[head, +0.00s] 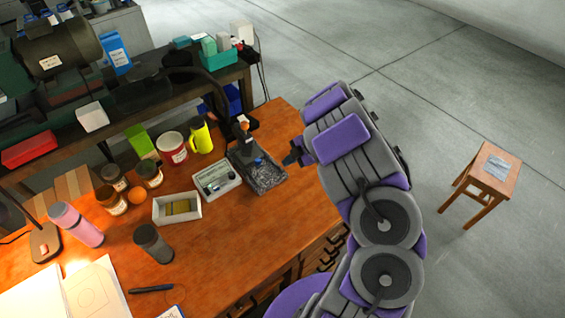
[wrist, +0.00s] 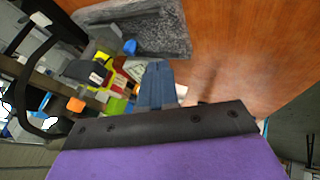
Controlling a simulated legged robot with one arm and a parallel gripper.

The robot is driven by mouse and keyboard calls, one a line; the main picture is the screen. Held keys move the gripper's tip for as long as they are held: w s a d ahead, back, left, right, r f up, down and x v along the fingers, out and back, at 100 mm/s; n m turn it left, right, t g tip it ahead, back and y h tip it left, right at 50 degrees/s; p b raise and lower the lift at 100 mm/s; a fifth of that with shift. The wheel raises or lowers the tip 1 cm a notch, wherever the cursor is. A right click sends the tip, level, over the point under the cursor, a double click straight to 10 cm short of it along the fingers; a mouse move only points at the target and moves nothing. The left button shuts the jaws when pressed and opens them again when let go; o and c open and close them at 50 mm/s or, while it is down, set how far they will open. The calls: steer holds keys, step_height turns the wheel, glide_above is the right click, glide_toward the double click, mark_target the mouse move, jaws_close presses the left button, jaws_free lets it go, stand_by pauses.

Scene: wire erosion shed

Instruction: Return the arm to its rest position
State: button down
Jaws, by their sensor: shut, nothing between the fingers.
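My arm is purple and grey and stands at the right side of the workbench in the head view. My gripper (head: 292,157) is dark and small at the arm's end, above the bench's right part, just right of a dark grey tray (head: 266,181). In the wrist view my gripper (wrist: 156,72) shows as narrow dark blue-grey fingers held together with nothing between them. The tray (wrist: 178,30) also shows there, beyond the fingertips. The arm is bent and hides part of the bench's right edge.
The wooden bench (head: 220,235) holds a white box (head: 177,208), a yellow mug (head: 201,137), a red-and-white tin (head: 172,148), jars and a pink bottle (head: 75,225). A wooden stool (head: 489,175) stands on the floor at right. Open grey floor (head: 420,110) lies behind and right of my arm.

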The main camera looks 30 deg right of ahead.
steer(key=w+d+r+m+t+h, duration=0.2)
steer(key=w+d+r+h, duration=0.25)
steer(key=r, duration=0.35)
steer(key=w+d+r+m+t+h, duration=0.2)
steer(key=w+d+r+h, duration=0.1)
steer(key=d+r, duration=0.4)
steer(key=s+r+m+h, duration=0.3)
steer(key=s+r+m, duration=0.1)
steer(key=r, duration=0.4)
steer(key=s+r+m+h, duration=0.4)
steer(key=r, duration=0.4)
steer(key=s+a+f+m+g+y, duration=0.3)
steer(key=s+a+g+y, duration=0.1)
steer(key=s+a, duration=1)
steer(key=s+a+f+m+g+y, duration=0.4)
steer(key=s+a, duration=1.1)
steer(key=s, duration=0.8)
steer(key=g+y, duration=0.1)
steer(key=g, duration=0.1)
steer(key=shift+g, duration=0.3)
